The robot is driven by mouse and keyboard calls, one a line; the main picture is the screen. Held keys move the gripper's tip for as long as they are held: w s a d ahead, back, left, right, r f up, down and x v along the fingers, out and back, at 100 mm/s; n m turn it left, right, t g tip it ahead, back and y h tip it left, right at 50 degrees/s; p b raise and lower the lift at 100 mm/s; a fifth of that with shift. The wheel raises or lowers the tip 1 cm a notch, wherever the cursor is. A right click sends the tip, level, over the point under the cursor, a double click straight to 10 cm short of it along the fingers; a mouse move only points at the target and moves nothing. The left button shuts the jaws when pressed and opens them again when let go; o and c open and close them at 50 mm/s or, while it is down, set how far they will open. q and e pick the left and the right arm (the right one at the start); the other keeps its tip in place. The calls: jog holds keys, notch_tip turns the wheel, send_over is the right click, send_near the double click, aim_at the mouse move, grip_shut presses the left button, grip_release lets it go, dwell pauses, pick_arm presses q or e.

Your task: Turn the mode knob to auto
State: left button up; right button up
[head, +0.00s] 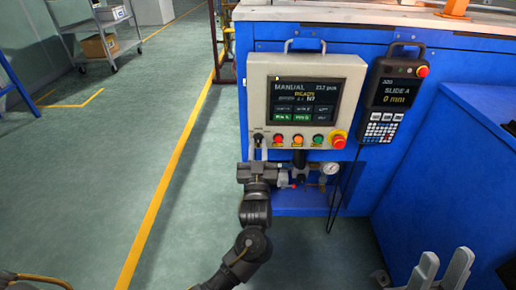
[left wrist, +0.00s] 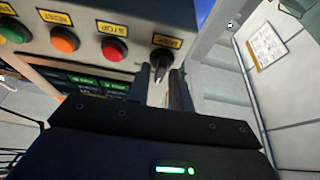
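The mode knob (head: 258,136) is a small black knob at the lower left of the grey control panel (head: 262,70). It also shows in the left wrist view (left wrist: 161,60), below a yellow label. The panel's screen (head: 304,101) reads MANUAL and READY. My left gripper (head: 260,147) is just below the knob, its fingers pointing up at it. In the left wrist view its fingers (left wrist: 162,86) stand apart with a light gap between them, close to the knob; contact is unclear. My right gripper (head: 441,268) is open and empty at the lower right.
Red, orange and green buttons and a red emergency stop (head: 338,139) line the panel to the right of the knob. A handheld pendant (head: 393,95) hangs right of the panel. A pressure gauge (head: 330,168) sits below.

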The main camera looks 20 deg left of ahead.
pick_arm(q)
grip_shut()
